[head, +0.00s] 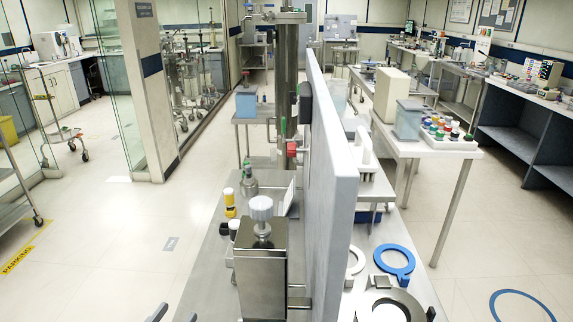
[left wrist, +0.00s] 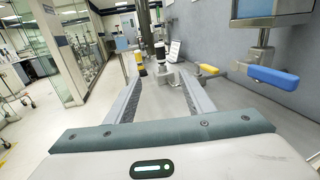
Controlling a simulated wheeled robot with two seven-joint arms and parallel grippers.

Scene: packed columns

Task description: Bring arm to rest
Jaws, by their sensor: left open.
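My left gripper (head: 174,315) shows only as two grey fingertips at the bottom edge of the head view, left of the metal box. In the left wrist view the left gripper (left wrist: 160,82) is open, its two long fingers wide apart with nothing between them. It points along the bench toward the small bottles. My right gripper is in neither view.
A steel box with a round knob (head: 260,255) stands on the bench beside a tall grey panel (head: 330,180). Yellow-and-black bottles (head: 230,203) stand behind it. A blue-handled valve (left wrist: 273,77) and a yellow handle (left wrist: 208,70) lie right of the fingers. Open floor lies left.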

